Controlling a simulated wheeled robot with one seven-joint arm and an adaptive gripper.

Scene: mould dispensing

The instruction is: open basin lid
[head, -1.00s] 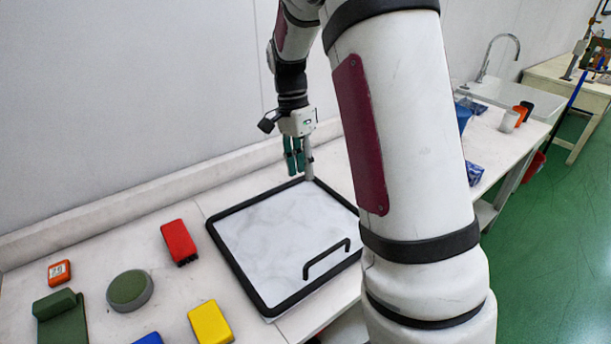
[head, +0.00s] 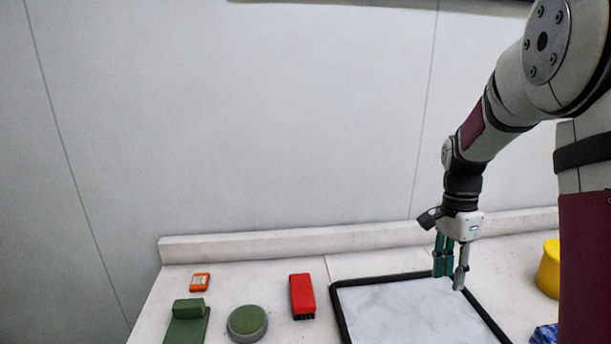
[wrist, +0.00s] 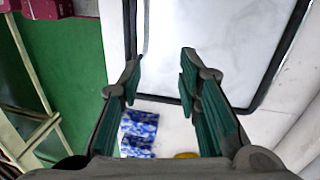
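The basin lid (head: 405,310) is a white marbled panel with a black frame, lying flat on the bench at the bottom of the head view. Its near part, where the handle was seen earlier, is cut off. The lid also shows at the top of the wrist view (wrist: 215,45), with no handle clearly visible. My gripper (head: 452,278) points down at the lid's far right corner in the head view. In the wrist view my gripper (wrist: 160,72) has its two green-padded fingers wide apart with nothing between them. I cannot tell whether the fingertips touch the frame.
Left of the lid lie a red block (head: 302,296), a round green-topped piece (head: 247,322), a green block (head: 188,322) and a small orange box (head: 200,282). A yellow round object (head: 548,270) and a blue patterned packet (head: 544,335) are at right. A wall stands behind.

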